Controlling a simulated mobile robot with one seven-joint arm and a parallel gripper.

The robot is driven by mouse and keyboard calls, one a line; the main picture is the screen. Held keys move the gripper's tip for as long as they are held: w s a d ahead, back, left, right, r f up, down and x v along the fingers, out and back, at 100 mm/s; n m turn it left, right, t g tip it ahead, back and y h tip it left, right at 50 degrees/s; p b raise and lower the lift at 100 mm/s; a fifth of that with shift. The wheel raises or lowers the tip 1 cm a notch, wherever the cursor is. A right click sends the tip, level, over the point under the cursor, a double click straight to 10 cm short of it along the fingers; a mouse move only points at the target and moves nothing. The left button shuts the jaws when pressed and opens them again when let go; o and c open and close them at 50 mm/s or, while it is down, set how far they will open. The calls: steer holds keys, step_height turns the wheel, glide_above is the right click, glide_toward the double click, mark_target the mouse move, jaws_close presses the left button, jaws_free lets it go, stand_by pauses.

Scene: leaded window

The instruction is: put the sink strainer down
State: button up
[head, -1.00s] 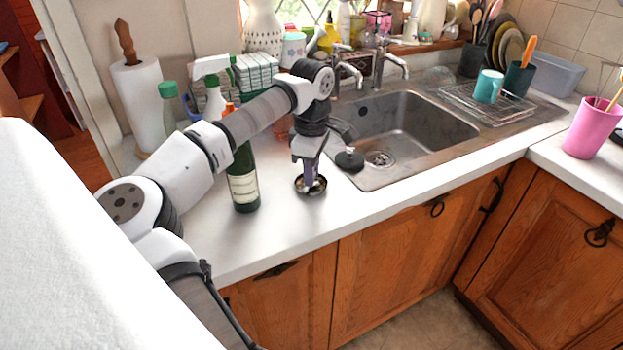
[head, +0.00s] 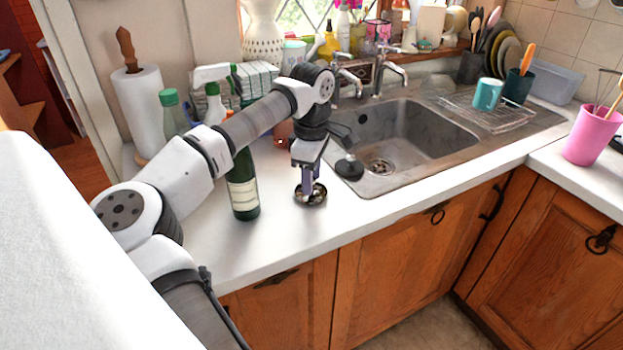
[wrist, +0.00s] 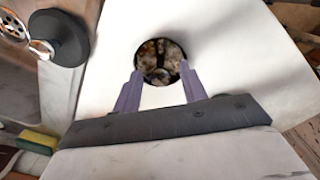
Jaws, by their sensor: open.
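The sink strainer (head: 318,197) is a small round dark bowl with a metallic, mottled inside. It sits on the white countertop (head: 290,232) in front of the sink's left front corner. In the wrist view the strainer (wrist: 161,58) lies just past the fingertips. My gripper (head: 309,190) points down over the strainer in the head view. In the wrist view my gripper (wrist: 160,78) has its two purple fingers apart, one on each side of the strainer's near edge. Nothing shows held between them. Whether a finger still touches the rim is unclear.
A dark green bottle (head: 243,185) stands close left of my gripper. A black plug (head: 349,168) rests at the edge of the sink (head: 400,135). A yellow-green sponge (wrist: 37,141) shows in the wrist view. The counter in front of the bottle is clear.

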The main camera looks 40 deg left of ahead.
step_height(320, 180, up, 11)
steer(key=b, duration=0.1)
steer(key=shift+r, duration=0.1)
stand_by(1.2)
